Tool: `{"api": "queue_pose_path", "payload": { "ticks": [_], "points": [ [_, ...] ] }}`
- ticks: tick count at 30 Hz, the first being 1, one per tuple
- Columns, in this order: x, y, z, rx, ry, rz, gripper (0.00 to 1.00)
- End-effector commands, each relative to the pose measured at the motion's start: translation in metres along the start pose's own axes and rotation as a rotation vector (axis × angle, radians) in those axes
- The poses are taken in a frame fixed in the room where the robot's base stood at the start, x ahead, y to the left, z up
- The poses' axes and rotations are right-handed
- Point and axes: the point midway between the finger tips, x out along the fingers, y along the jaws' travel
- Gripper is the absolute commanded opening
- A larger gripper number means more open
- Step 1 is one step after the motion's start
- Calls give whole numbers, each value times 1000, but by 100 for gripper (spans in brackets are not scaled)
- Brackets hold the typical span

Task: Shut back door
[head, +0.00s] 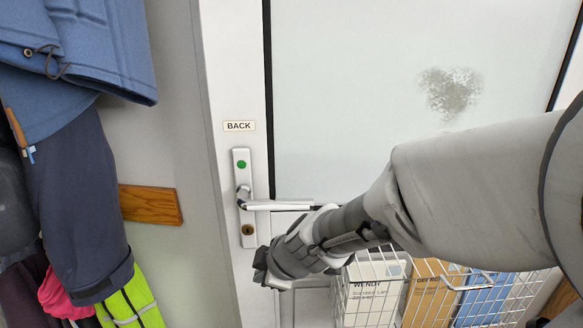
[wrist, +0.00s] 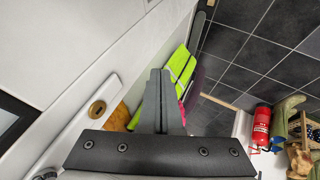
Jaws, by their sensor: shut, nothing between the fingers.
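The back door (head: 232,60) is white with a large frosted pane and a "BACK" label. In the head view its left edge runs along the grey frame; I cannot tell whether it is fully shut. Its silver lever handle (head: 268,204) points right, level, on a plate with a green dot above and a brass lock below. My gripper (head: 262,270) is just below and right of the lock plate, close to the door; contact is unclear. In the wrist view the gripper fingers (wrist: 160,100) are together and empty, with the brass lock (wrist: 97,108) to their left.
Coats (head: 75,170) and a yellow hi-vis garment (head: 130,300) hang at left, beside the door. A wire basket (head: 430,295) with boxes is on the door's lower part, under my arm. The wrist view shows dark floor tiles and a red fire extinguisher (wrist: 261,125).

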Motion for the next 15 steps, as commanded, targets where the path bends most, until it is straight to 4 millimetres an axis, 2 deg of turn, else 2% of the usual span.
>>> {"api": "queue_pose_path", "payload": {
  "ticks": [1,5,9,15],
  "points": [
    [15,-2,2,1,-1,-2,0],
    [41,-2,2,1,-1,-2,0],
    [43,18,-1,2,-1,0,0],
    [50,32,-1,1,0,0,0]
  ]
}}
